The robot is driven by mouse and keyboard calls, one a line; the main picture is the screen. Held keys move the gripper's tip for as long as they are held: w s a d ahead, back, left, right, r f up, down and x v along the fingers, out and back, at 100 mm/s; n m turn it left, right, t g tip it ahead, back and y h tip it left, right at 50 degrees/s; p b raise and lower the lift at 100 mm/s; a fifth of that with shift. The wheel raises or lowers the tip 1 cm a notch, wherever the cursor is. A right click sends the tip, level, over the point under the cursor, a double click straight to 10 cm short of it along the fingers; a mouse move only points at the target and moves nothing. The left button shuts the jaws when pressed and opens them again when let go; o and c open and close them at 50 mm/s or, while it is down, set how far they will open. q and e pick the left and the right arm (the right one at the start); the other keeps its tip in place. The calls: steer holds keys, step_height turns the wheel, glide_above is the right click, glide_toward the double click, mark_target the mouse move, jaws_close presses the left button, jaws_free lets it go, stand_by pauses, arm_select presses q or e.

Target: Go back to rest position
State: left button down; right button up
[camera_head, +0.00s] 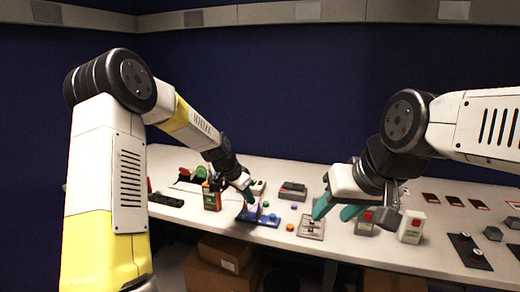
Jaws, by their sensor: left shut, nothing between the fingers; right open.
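My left arm reaches in from the left and over the table (300,173). My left gripper (250,198) is shut and empty, just above or beside a blue stand (262,219). I cannot tell if it touches the stand.
A red-and-green box (211,201) stands left of the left gripper. Boxes with red buttons (411,227) stand right of the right gripper. A dark grey device (293,191) lies behind. Dark plates (470,251) lie at right. Cardboard boxes (226,254) are under the table.

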arm_select(q)
steer(key=shift+r, duration=0.3)
steer(key=s+a+r+n+t+y, duration=0.1)
steer(key=s+a+r+n, duration=0.15)
steer(key=s+r, duration=0.45)
steer(key=s+a+r+n+y, duration=0.1)
steer(key=s+a+r, duration=0.2)
steer(key=s+r, duration=0.4)
steer(key=s+a+r+n, duration=0.1)
steer(key=s+a+n, duration=0.1)
steer(key=s, duration=0.7)
steer(key=s+a+r+n+t, duration=0.1)
steer(key=s+a+r+n, duration=0.1)
steer(key=s, duration=0.8)
steer(key=shift+s+a+n, duration=0.3)
steer(key=shift+a+n, duration=0.1)
steer(key=shift+n, duration=0.35)
steer(key=shift+r, duration=0.15)
